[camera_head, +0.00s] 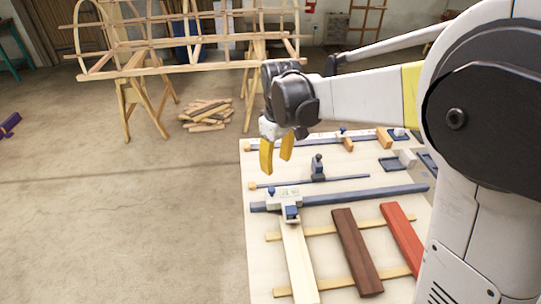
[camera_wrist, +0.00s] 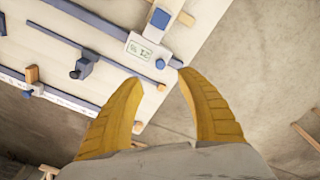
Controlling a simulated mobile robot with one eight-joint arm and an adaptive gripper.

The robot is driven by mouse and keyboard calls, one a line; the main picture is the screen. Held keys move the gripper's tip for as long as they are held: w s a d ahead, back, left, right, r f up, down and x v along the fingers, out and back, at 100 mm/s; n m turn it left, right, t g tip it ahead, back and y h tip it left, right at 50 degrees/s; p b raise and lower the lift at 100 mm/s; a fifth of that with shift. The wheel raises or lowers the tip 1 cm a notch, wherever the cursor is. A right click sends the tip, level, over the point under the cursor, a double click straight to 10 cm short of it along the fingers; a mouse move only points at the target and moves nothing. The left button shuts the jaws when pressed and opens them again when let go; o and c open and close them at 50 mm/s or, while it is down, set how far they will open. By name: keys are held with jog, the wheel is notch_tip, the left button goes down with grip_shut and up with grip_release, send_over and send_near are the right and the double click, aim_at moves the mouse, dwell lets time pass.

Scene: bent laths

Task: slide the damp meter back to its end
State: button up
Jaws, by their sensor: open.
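The damp meter (camera_head: 284,196) is a white block with a blue knob, seated on a dark blue rail (camera_head: 370,194) near the rail's left end. Its head is over the far end of a pale lath (camera_head: 299,262); I cannot tell whether it touches. In the wrist view the meter (camera_wrist: 146,48) shows a small green-lettered display, upside down, and a short rail end (camera_wrist: 176,63) sticks out beyond it. My gripper (camera_head: 276,158) is open and empty, its yellow fingers above the board's left edge. In the wrist view the fingertips (camera_wrist: 158,78) are apart, with the meter beyond them.
A dark brown lath (camera_head: 357,250) and a red lath (camera_head: 403,238) lie right of the pale one on crosswise strips. A thinner rail with a dark slider (camera_head: 318,168) lies behind the meter's rail. Trestles (camera_head: 135,95) and a wood pile (camera_head: 206,113) stand on the floor beyond.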

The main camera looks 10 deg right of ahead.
aim_at(272, 189)
jog(key=shift+n+g, duration=0.4)
jog(key=shift+n, duration=0.1)
jog(key=f+b, duration=0.1)
jog(key=f, duration=0.3)
jog(key=w+f+b, duration=0.1)
jog(key=f, duration=0.4)
jog(key=w+a+f+b, duration=0.1)
jog(key=f, duration=0.3)
jog(key=shift+w+f, duration=0.15)
jog(key=shift+f, duration=0.25)
jog(key=shift+d, duration=0.1)
grip_shut()
